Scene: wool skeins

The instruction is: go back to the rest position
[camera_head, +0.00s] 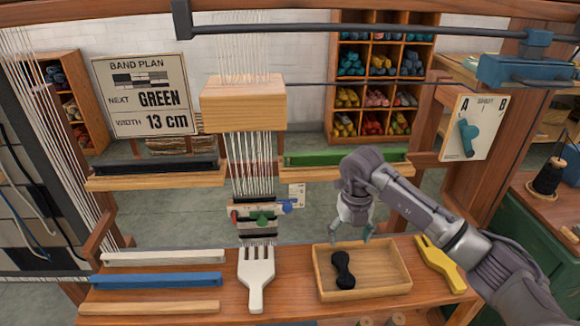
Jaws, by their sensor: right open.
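My right arm comes in from the right, and its gripper (351,230) points down above the back edge of a wooden tray (405,272). The gripper's fingers are apart with nothing between them. A black bobbin-shaped piece (343,270) lies in the tray, below and apart from the fingers. My left gripper is not in view.
The bench also holds white, blue and plain wooden bars (155,281), a white comb (257,280) and a yellow tool (440,262). Warp threads with small coloured bobbins (262,219) hang left of the gripper. Bars (345,158) cross behind my arm. A loom post (478,165) stands right.

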